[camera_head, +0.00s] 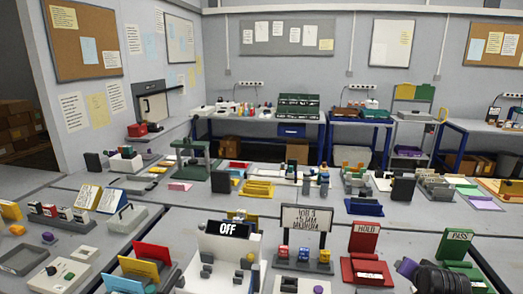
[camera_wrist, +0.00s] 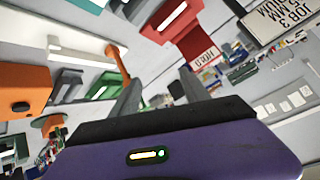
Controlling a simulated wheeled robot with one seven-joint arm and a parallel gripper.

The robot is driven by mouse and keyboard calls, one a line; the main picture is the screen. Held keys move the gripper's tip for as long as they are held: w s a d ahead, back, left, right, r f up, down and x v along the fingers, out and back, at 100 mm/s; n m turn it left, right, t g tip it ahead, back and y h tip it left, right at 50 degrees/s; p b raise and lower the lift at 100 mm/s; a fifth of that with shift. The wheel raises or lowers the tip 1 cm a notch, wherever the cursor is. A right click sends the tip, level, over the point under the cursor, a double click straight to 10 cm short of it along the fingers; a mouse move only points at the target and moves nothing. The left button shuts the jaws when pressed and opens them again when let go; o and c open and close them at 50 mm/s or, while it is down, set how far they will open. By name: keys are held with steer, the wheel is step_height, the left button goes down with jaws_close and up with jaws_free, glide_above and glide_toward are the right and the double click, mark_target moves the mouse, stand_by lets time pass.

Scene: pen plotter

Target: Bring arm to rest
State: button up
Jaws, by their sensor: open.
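My gripper (camera_wrist: 160,80) shows in the wrist view with its two grey fingers apart and nothing between them. Its purple body fills the bottom of that view. The fingers point toward the red HOLD stand (camera_wrist: 198,48) and a green part (camera_wrist: 103,86), but I cannot tell the distance. In the head view a dark rounded part of my arm is at the lower right, in front of the green PASS stand (camera_head: 457,246) and beside the red HOLD stand (camera_head: 364,242). A white machine with a black OFF display (camera_head: 228,230) stands at the front centre.
A job sign (camera_head: 307,219) stands behind small coloured blocks (camera_head: 303,256). Red, yellow and blue upright panels (camera_head: 138,268) stand front left. Many small devices crowd the grey tables, including a blue tray (camera_head: 364,207). An orange block (camera_wrist: 22,92) is left in the wrist view.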

steer(key=s+a+n+t+b, duration=0.1)
steer(key=s+a+n+t, duration=0.3)
steer(key=s+a, duration=0.6)
steer(key=s+a+n+t+b, duration=0.1)
steer(key=s+a+n+t, duration=0.25)
steer(key=s+a, duration=0.65)
steer(key=s+a+r+n+g+y+b, duration=0.1)
steer(key=s+a, duration=0.3)
steer(key=s, duration=1)
steer(key=s+a+r+n+y+b, duration=0.1)
steer(key=s+a+y, duration=0.2)
steer(key=s, duration=1.2)
steer(key=shift+s+a+g+y, duration=0.15)
steer(key=shift+a+g+y, duration=0.2)
steer(key=shift+a, duration=0.45)
